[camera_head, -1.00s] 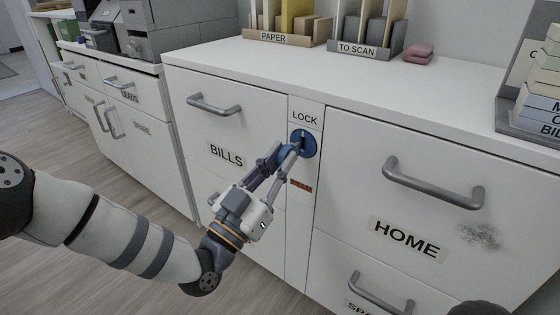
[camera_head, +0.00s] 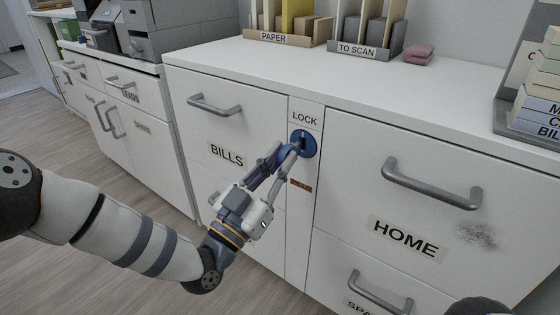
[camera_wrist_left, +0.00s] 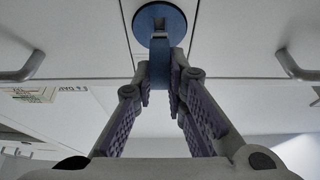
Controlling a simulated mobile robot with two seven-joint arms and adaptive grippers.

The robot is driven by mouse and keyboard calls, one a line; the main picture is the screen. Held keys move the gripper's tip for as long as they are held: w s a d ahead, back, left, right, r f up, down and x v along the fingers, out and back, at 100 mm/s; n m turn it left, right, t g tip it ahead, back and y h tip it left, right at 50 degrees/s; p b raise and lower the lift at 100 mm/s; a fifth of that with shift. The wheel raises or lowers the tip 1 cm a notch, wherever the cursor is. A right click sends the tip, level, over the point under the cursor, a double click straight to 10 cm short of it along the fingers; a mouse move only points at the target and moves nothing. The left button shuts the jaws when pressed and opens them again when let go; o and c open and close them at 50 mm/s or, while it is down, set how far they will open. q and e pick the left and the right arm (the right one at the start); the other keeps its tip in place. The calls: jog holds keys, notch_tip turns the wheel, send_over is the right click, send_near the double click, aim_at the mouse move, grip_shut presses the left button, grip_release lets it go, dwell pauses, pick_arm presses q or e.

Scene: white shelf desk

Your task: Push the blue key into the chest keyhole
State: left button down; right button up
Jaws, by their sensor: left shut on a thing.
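The lock (camera_head: 303,143) is a blue disc with a dark keyhole, set in the narrow white panel under the LOCK label. It also shows at the top of the left wrist view (camera_wrist_left: 159,22). The blue key (camera_wrist_left: 158,62) is between the fingers of my left gripper (camera_head: 284,157), which is shut on it just below the disc. The key's far end overlaps the disc's lower part in the wrist view; I cannot tell whether it touches. The keyhole shows above the key. Only a small dark part at the bottom edge may be my right arm; its gripper is out of view.
A BILLS drawer handle (camera_head: 214,106) is left of the lock and a HOME drawer handle (camera_head: 432,184) is right of it; both stick out. The desktop (camera_head: 250,55) carries paper holders (camera_head: 365,48), a pink item (camera_head: 418,54) and stacked boxes (camera_head: 538,95).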

pick_arm(q)
jog(key=shift+w+d+b, duration=0.55)
jog(key=shift+w+d, duration=0.3)
jog(key=shift+w, duration=0.25)
jog(key=c, duration=1.5)
grip_release()
jog(key=shift+c, duration=0.2)
jog(key=v, duration=1.2)
jog(key=shift+w+r, duration=0.1)
